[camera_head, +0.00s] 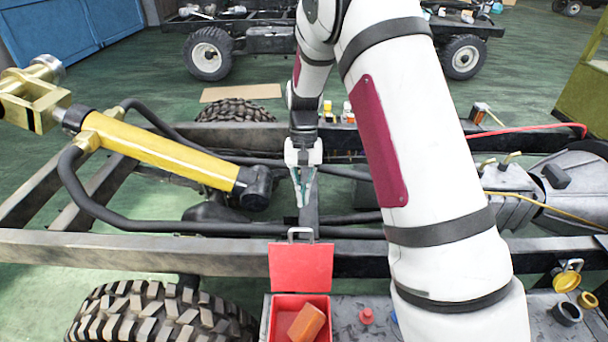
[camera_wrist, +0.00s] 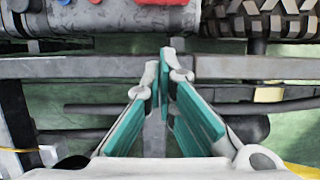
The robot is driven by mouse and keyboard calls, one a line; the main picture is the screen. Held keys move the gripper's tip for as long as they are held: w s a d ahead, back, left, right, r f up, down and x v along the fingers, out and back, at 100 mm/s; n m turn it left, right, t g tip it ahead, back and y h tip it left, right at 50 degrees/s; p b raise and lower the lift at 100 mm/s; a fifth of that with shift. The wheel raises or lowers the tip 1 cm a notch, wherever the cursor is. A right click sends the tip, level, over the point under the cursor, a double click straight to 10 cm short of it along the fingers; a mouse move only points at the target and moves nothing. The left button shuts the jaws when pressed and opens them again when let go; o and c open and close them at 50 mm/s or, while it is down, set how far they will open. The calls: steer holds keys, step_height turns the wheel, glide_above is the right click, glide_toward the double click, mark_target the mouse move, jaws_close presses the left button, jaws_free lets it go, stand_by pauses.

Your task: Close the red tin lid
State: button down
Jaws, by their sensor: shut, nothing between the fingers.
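The red tin (camera_head: 266,326) sits at the bottom centre of the head view, its front cut off by the frame edge. Its red lid (camera_head: 300,268) stands open and upright at the tin's far side, with a grey handle (camera_head: 300,231) on its top edge. An orange-brown block (camera_head: 307,322) lies inside the tin. My gripper (camera_head: 302,200) points down beyond the lid, above the chassis frame, and looks apart from the handle. In the wrist view the teal-padded fingers (camera_wrist: 165,95) are together at the tips and empty.
A dark chassis rail (camera_head: 150,252) runs across behind the tin. A yellow cylinder (camera_head: 160,150) and black hoses lie to the left. A tyre (camera_head: 160,312) stands left of the tin. A red knob (camera_head: 366,316) is on the grey surface at right, near my arm.

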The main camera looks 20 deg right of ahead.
steer(key=shift+s+a+f+p, duration=0.2)
steer(key=shift+s+a+p, duration=0.1)
steer(key=shift+s, duration=0.4)
steer(key=shift+s+a+f+p, duration=0.25)
steer(key=shift+s+a, duration=0.05)
steer(key=shift+s, duration=0.4)
steer(key=shift+s+a+f+p, duration=0.2)
steer(key=shift+s+a+p, duration=0.1)
steer(key=shift+s, duration=0.4)
